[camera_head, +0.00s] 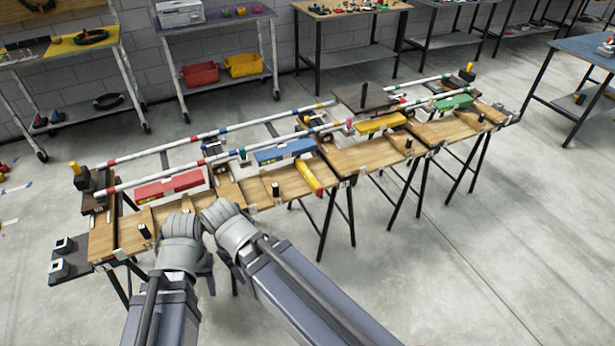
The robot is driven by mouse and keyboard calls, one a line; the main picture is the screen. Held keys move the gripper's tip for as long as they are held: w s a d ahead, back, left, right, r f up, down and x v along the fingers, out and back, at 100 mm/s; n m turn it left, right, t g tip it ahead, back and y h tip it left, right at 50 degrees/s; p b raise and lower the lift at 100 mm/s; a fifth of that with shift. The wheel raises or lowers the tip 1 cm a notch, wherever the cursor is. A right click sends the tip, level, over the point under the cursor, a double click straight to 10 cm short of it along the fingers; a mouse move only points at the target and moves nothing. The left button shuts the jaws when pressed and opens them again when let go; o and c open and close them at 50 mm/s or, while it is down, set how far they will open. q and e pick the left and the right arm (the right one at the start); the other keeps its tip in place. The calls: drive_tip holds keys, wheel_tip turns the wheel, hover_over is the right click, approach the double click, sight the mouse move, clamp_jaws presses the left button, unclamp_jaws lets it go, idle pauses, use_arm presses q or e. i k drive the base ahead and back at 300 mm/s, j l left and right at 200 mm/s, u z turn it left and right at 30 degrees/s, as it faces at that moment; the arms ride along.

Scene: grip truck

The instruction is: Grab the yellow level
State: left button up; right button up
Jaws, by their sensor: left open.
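The yellow level (380,124) is a yellow bar lying on the long wooden bench (365,158), right of its middle. My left gripper (205,268) is low in front of the bench's left part, far from the yellow level. Its dark fingers show only in part below the grey wrist; it is open and holds nothing that I can see. My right gripper (230,224) is beside it, apart from the yellow level, with its fingers hidden behind its wrist and arm.
On the bench lie a red level (168,186), a blue level (284,151) and a green level (452,103). Striped rails run along the back. The floor (440,260) at right front is clear.

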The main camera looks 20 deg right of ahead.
sight(315, 186)
drive_tip(key=l+z, duration=0.1)
drive_tip(key=z, duration=1.55)
drive_tip(key=i+l, duration=0.25)
drive_tip(key=i, duration=0.3)
